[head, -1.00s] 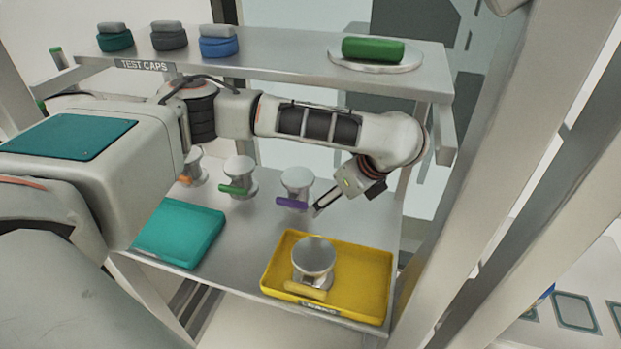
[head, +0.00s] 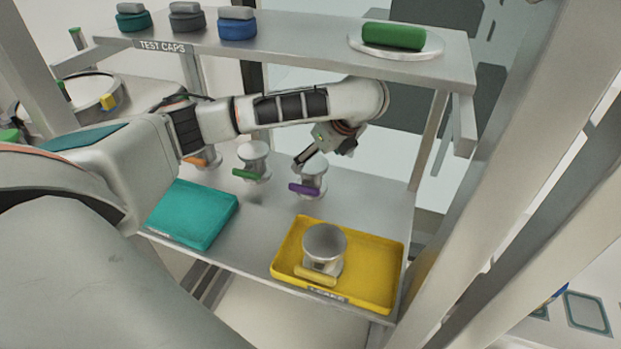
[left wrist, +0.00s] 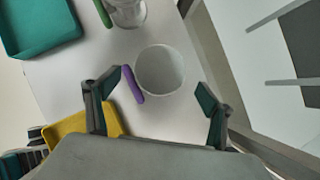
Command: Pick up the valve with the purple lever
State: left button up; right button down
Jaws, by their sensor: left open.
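The valve with the purple lever (head: 306,190) stands upright on the grey lower shelf, its round metal top facing up. In the left wrist view the valve (left wrist: 162,74) lies just ahead of the fingers, roughly centred, with its purple lever on the left side. My left gripper (head: 312,155) is open and right at the valve's top, partly overlapping it in the head view. In the left wrist view the two fingers of the gripper (left wrist: 160,84) are spread wide to either side of the valve; contact cannot be told. My right gripper is not in view.
A green-lever valve (head: 252,162) and an orange-lever valve (head: 200,162) stand to the left. A teal tray (head: 192,215) and a yellow tray (head: 376,272) holding a yellow-lever valve (head: 323,250) lie in front. An upper shelf (head: 300,48) with caps overhangs the back.

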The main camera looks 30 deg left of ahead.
aim_at(311, 164)
pick_arm(q)
jog(key=shift+x, duration=2.45)
jog(key=shift+r, duration=0.1)
jog(key=c, duration=2)
jog(key=shift+c, duration=0.2)
jog(key=shift+s+r, duration=0.2)
jog(key=shift+r, duration=0.25)
jog(key=s+d+r, duration=0.3)
jog(key=s+r, duration=0.4)
jog(key=s, duration=0.6)
jog(key=shift+d+r, duration=0.1)
jog(key=shift+d, duration=0.1)
notch_tip(311, 164, up, 6)
jog(key=shift+f, duration=0.1)
